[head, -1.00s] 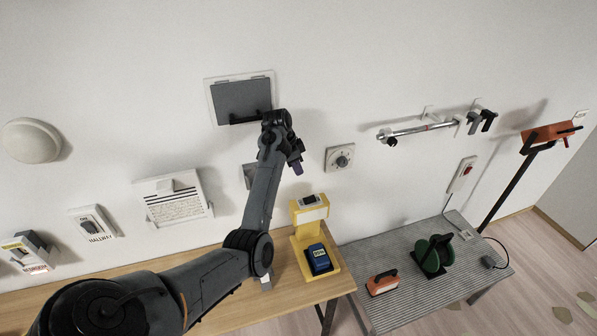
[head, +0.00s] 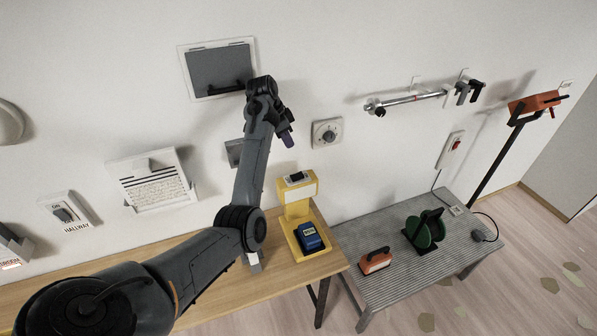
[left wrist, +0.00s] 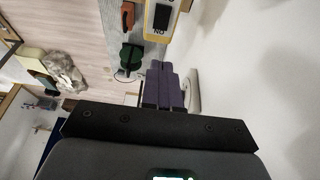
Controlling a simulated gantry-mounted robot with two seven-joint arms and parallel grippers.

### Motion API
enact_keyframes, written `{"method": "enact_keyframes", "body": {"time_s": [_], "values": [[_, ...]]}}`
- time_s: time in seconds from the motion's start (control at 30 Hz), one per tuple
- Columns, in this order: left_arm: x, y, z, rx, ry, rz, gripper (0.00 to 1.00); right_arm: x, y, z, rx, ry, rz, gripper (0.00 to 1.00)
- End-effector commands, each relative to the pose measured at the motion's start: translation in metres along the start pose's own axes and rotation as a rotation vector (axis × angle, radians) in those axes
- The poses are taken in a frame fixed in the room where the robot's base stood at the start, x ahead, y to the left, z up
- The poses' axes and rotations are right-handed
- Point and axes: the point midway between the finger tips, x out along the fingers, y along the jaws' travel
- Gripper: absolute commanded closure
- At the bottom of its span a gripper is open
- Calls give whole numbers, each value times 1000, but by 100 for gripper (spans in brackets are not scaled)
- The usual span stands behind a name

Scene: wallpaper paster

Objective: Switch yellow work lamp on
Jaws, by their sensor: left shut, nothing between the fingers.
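The yellow work lamp (head: 299,222) stands upright on the wooden table, with a dark rocker switch (head: 296,178) on its top and a blue battery block (head: 310,237) at its base. My left gripper (head: 288,142) is above the lamp, in front of the wall, apart from it and shut with nothing in it. In the left wrist view, the lamp's top (left wrist: 165,18) with its black switch and "ON" lettering lies ahead of the closed purple fingertips (left wrist: 163,68). My right gripper is out of view.
A wall dial (head: 327,134) is right of the gripper, and a grey wall panel (head: 219,70) is above left. A grey ribbed table (head: 390,230) at right holds an orange-handled tool (head: 376,261) and a green reel (head: 424,231). The wooden table (head: 203,268) has bare space left of the lamp.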

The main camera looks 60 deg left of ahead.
Motion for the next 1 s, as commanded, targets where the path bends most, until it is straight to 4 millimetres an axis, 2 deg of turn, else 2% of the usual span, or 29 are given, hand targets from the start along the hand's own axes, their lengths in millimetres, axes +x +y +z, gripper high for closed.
{"method": "enact_keyframes", "body": {"time_s": [0.27,0.47,0.57,1.0], "values": [[0,0,0,0,-1,0,100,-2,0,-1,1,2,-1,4],[12,0,0,0,-2,3,100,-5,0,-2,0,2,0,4],[25,1,0,-1,-2,3,100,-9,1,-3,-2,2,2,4],[103,1,0,-1,-2,3,100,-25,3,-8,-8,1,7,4]]}}
